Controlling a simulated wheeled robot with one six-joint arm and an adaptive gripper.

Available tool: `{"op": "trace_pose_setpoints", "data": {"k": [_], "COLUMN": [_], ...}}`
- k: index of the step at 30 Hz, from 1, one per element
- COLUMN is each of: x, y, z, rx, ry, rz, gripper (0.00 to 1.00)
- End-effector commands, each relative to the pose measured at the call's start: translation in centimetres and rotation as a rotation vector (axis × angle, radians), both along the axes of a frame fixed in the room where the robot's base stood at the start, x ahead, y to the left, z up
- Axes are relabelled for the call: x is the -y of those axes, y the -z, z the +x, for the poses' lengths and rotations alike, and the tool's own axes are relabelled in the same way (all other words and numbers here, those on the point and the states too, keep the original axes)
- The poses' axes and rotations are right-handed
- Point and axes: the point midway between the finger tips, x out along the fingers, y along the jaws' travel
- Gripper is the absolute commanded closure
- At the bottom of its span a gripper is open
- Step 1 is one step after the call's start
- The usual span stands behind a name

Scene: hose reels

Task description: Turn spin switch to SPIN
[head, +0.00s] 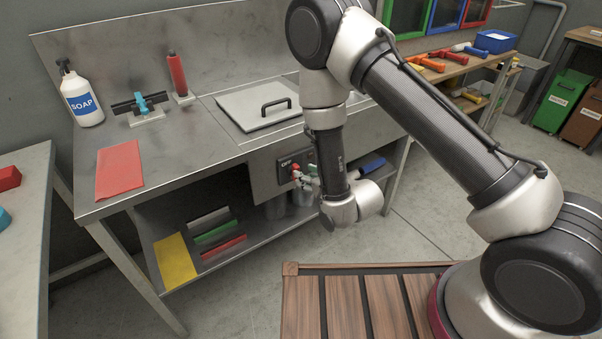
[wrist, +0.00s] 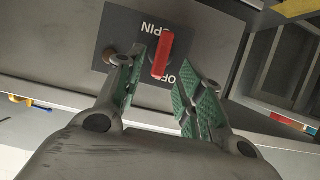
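The spin switch is a red lever (wrist: 162,54) on a dark plate (wrist: 197,38) marked SPIN and OFF. The lettering is upside down in the wrist view. The lever lies across the plate, one end beside OFF and the other near SPIN; which end points the setting I cannot tell. In the head view the plate (head: 284,163) is on the sink unit's front, with the red lever (head: 296,168) small beside my gripper (head: 309,175). In the wrist view my gripper (wrist: 165,77) is open, green pads apart, with the lever between or just beyond the fingertips. Contact is unclear.
The steel counter (head: 185,140) carries a soap bottle (head: 82,95), a red cloth (head: 119,169) and a lid with a handle (head: 262,103). A lower shelf (head: 255,238) sits beneath the plate.

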Motion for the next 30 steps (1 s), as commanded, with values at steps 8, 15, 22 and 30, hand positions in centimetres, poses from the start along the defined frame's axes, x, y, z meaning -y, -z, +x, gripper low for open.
{"op": "trace_pose_setpoints", "data": {"k": [8,15,22,30], "x": [-2.2,-2.8,-2.8,-2.8], "y": [1.7,2.1,2.1,2.1], "z": [3.4,4.2,4.2,4.2], "rx": [-0.001,-0.002,-0.002,-0.002], "ry": [0.001,0.001,0.001,0.0], "rz": [-0.001,-0.002,-0.002,-0.001], "gripper": [0.62,0.62,0.75,1.0]}}
